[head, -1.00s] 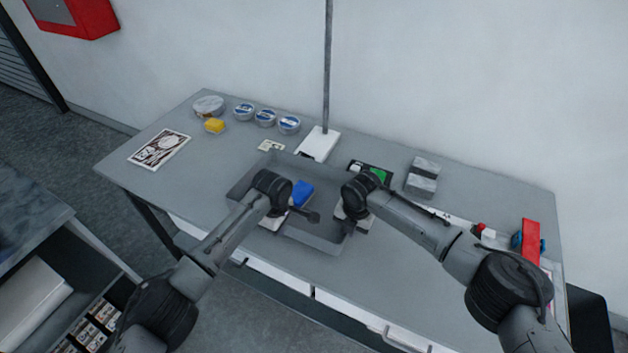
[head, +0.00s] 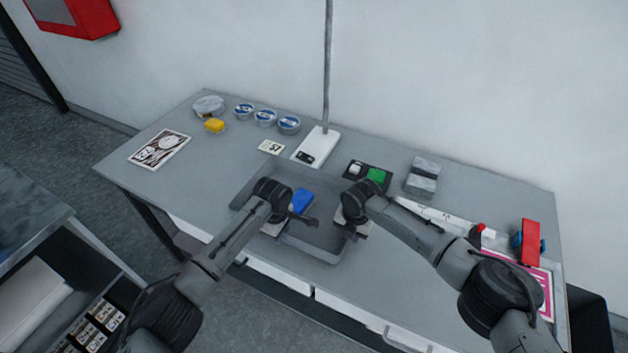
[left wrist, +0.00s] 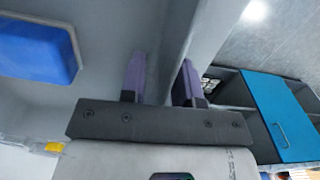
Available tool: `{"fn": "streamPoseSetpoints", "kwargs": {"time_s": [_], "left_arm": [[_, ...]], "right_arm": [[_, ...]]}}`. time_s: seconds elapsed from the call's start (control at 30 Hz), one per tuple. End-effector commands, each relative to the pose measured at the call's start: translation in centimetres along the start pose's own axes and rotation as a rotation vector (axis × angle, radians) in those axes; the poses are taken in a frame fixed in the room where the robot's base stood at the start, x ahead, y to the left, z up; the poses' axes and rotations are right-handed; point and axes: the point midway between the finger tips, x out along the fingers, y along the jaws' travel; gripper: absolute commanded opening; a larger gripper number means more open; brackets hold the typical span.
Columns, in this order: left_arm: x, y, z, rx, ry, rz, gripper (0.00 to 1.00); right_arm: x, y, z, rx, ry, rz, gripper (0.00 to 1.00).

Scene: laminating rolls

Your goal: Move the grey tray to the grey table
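The grey tray (head: 314,241) is over the middle of the grey table (head: 205,165), between my two arms. It holds a blue block (head: 302,200) and pale items partly hidden by my grippers. I cannot tell whether its base touches the tabletop. My left gripper (head: 303,218) is at the tray; in the left wrist view its purple fingers (left wrist: 160,80) stand on both sides of the tray wall (left wrist: 172,45) and appear shut on it. The blue block (left wrist: 38,48) shows there too. My right gripper (head: 352,232) is at the tray's right side, its fingertips mostly hidden.
A white stand base with a pole (head: 316,146), a dark holder with a green block (head: 376,175) and a grey block (head: 423,176) stand behind the tray. Round tins (head: 265,117) are at back left. A red tape dispenser (head: 531,240) is at right. The left tabletop has bare room.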

Motion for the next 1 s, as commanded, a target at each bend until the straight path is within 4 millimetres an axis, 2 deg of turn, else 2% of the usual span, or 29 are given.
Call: {"fn": "streamPoseSetpoints", "kwargs": {"time_s": [0.27, 0.37, 0.8, 1.0], "left_arm": [[-0.6, 0.1, 0.1, 0.002, -0.001, 0.004, 0.30], [-1.8, 0.1, 0.1, 0.003, -0.001, 0.004, 0.30], [-9.5, 0.1, 0.1, 0.001, 0.000, 0.003, 0.30], [-11.4, 0.0, 0.0, 0.000, -0.001, 0.002, 0.30]], "right_arm": [[0.0, 0.1, -0.1, -0.001, 0.001, 0.001, 0.30], [0.0, 0.1, -0.1, -0.001, 0.001, 0.001, 0.30], [0.0, 0.1, 0.1, -0.001, 0.001, 0.001, 0.30], [0.0, 0.1, 0.0, -0.001, 0.001, 0.001, 0.30]]}}
